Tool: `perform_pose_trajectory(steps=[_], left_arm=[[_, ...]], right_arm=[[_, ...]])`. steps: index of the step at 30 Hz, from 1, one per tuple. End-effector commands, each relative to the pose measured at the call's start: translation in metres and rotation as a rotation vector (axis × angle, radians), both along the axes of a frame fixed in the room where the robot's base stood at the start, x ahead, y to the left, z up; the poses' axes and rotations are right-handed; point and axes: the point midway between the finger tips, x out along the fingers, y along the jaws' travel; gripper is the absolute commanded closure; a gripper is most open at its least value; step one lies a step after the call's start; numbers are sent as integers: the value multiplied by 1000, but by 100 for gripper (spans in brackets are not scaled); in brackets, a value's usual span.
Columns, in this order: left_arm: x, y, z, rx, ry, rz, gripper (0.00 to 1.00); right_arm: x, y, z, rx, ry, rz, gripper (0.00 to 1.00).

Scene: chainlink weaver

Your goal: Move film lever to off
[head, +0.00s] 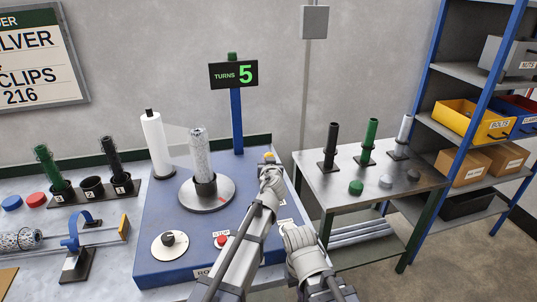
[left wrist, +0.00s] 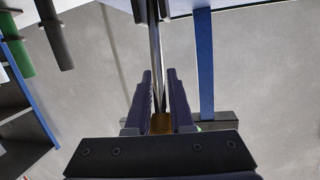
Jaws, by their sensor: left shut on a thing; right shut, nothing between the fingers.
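The film lever (head: 268,156) shows only as a small yellow-orange tip at the back right of the blue machine top; its base and any on/off marks are hidden behind my left arm. My left gripper (head: 268,168) is at the lever. In the left wrist view the left gripper's fingers (left wrist: 160,95) are shut around the lever, whose yellow knob (left wrist: 160,124) sits deep between them with a metal rod running up. My right gripper (head: 297,232) is shut and empty, to the right of the left arm at the machine's right side.
A white film roll (head: 155,145) and a wrapped mesh roll (head: 199,150) on a turntable (head: 215,199) stand left of the lever. A sign reading TURNS 5 (head: 233,75) is behind. A red stop button (head: 221,240) is in front. A steel table (head: 385,185) stands right.

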Motion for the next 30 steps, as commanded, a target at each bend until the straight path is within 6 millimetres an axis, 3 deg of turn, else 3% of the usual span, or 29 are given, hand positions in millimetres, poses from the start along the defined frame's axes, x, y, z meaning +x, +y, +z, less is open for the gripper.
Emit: perform_pose_trajectory(steps=[1,15,21,30], left_arm=[[5,1,11,-10,28,-1,100],[37,10,7,-128,386,-4,100],[51,14,-1,-185,562,-6,100],[66,18,-16,-258,783,-7,100]], right_arm=[[0,0,17,0,0,0,100],[0,0,88,0,0,0,100],[0,0,110,0,0,0,100],[0,0,126,0,0,0,100]])
